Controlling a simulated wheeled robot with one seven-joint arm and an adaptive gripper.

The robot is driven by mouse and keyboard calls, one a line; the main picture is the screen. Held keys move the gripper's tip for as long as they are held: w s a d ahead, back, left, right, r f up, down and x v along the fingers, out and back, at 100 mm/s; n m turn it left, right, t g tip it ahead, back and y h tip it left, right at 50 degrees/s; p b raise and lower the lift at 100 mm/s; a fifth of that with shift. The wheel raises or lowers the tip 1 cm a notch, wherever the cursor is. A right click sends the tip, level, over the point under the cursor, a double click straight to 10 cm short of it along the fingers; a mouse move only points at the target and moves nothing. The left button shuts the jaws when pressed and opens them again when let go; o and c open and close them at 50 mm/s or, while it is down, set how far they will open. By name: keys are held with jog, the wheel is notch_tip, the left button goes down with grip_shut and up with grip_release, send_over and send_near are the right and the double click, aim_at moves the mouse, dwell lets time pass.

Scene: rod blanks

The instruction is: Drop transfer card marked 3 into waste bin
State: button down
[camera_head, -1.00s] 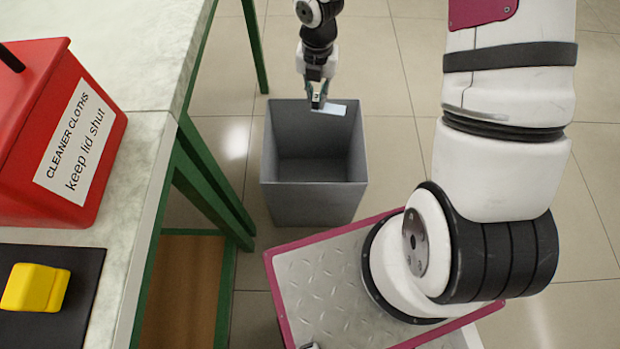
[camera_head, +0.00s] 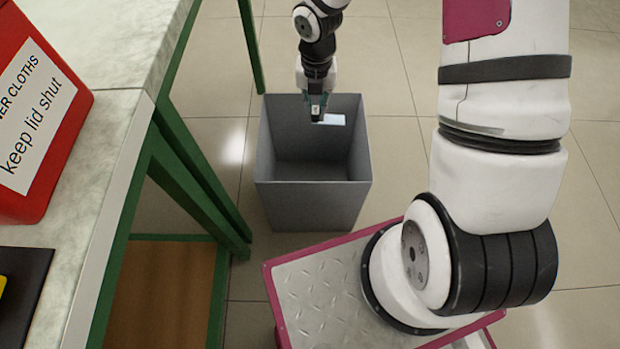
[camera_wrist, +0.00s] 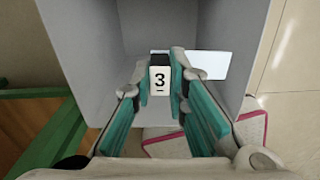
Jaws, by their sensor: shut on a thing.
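The transfer card (camera_wrist: 207,65) is a pale flat card with a black-and-white tab marked 3 (camera_wrist: 160,80). My gripper (camera_wrist: 162,75) is shut on that tab. The card also shows in the head view (camera_head: 333,119), sticking out to the right of my gripper (camera_head: 316,115). The waste bin (camera_head: 312,204) is an open grey square bin on the floor. My gripper and the card are over its mouth, toward the far side. In the wrist view the bin's grey walls (camera_wrist: 100,50) lie around and beyond the card.
A green-framed bench with a pale top (camera_head: 100,130) stands left of the bin. On it are a red cleaner-cloths box (camera_head: 60,130) and a dark mat (camera_head: 22,285). Tiled floor (camera_head: 410,180) is clear right of the bin.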

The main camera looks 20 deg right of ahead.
jog(key=shift+f, duration=0.3)
jog(key=c, duration=1.5)
grip_release()
notch_tip(320, 180, up, 12)
jog(key=shift+r, duration=0.1)
